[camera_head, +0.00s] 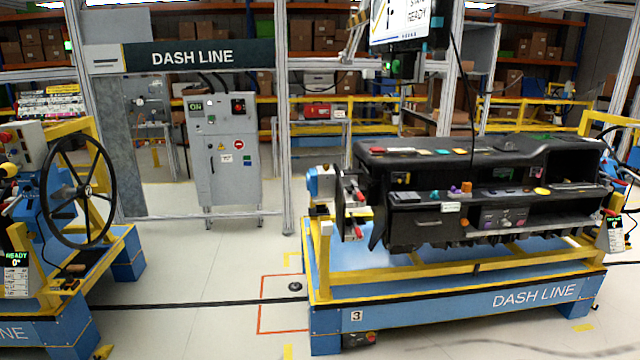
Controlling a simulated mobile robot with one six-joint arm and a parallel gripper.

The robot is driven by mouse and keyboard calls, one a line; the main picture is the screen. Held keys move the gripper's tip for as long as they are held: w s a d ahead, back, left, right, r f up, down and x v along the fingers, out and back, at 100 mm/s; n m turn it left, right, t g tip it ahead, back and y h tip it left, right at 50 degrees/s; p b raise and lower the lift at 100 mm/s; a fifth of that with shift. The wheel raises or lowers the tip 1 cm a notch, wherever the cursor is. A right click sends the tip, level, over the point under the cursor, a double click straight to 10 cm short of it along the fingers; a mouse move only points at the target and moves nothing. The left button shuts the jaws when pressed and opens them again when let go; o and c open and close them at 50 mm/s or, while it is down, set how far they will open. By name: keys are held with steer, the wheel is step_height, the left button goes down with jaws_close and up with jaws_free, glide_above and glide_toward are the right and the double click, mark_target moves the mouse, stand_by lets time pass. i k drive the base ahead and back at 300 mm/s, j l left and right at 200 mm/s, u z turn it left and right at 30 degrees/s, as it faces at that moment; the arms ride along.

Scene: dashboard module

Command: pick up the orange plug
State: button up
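The dashboard module (400,215) is a long black unit resting on a blue and yellow cart at the right. A small orange piece (467,187), which looks like the orange plug, sits upright on the module's middle ledge, right of centre of its left half. A purple piece is close beside it on the left. The plug is too small to make out its shape or how it is seated. My gripper is not in view.
The blue cart (450,300) with yellow rails carries the module. A second cart with a black steering wheel (78,190) stands at the left. A grey electrical cabinet (222,150) stands behind. A screen (398,22) hangs above the module.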

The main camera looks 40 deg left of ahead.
mark_target(467, 186)
steer(key=u, duration=0.45)
steer(key=i+l+z, duration=0.3)
steer(key=i, duration=1.15)
steer(key=i+j+z, duration=0.35)
steer(key=i, duration=1.05)
steer(key=i+l, duration=0.05)
